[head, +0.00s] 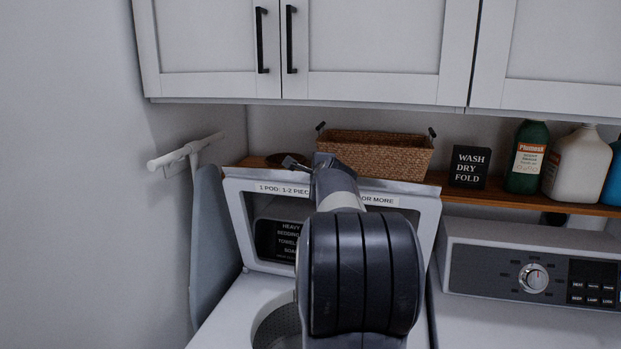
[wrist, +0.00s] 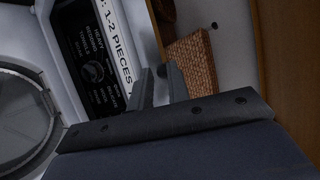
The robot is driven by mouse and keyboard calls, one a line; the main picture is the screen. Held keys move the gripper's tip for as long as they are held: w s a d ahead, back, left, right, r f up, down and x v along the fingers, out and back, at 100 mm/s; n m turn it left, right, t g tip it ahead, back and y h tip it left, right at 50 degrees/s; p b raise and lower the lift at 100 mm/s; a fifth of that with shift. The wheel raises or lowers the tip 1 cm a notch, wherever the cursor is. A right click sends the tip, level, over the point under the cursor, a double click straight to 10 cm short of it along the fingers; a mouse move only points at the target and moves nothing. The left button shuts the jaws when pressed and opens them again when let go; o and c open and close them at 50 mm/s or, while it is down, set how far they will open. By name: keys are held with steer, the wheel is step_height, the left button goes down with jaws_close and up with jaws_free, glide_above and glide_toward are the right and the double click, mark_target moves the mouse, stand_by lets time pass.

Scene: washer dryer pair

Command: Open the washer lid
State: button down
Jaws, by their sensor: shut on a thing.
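The washer lid (head: 235,205) stands raised, close to upright, at the back of the washer (head: 235,305). It is a white frame with a clear window and a printed label along its top edge. The round drum opening (head: 272,322) is uncovered below it. My gripper (head: 293,163) is at the lid's top edge, left of its middle, with my arm covering the lid's centre. In the wrist view my gripper (wrist: 160,88) has its fingers close together at the edge of the lid (wrist: 128,30), shut on it. The exact contact is hard to see.
A shelf (head: 480,196) behind the lid holds a wicker basket (head: 375,154), a black sign (head: 468,166) and several bottles. White cabinets (head: 365,45) hang above. The dryer (head: 520,325) stands at the right. A folded ironing board (head: 212,235) leans at the left wall.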

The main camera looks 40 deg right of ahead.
steer(key=shift+d+f, duration=0.15)
steer(key=shift+f, duration=0.2)
steer(key=c, duration=1.5)
jaws_free()
steer(key=shift+d, duration=0.15)
steer(key=shift+r, duration=0.1)
steer(key=b+v, duration=0.2)
steer(key=v, duration=0.8)
steer(key=shift+s+a+b, duration=0.25)
steer(key=shift+s+b, duration=0.05)
steer(key=shift+b, duration=0.1)
steer(key=shift+r, duration=0.15)
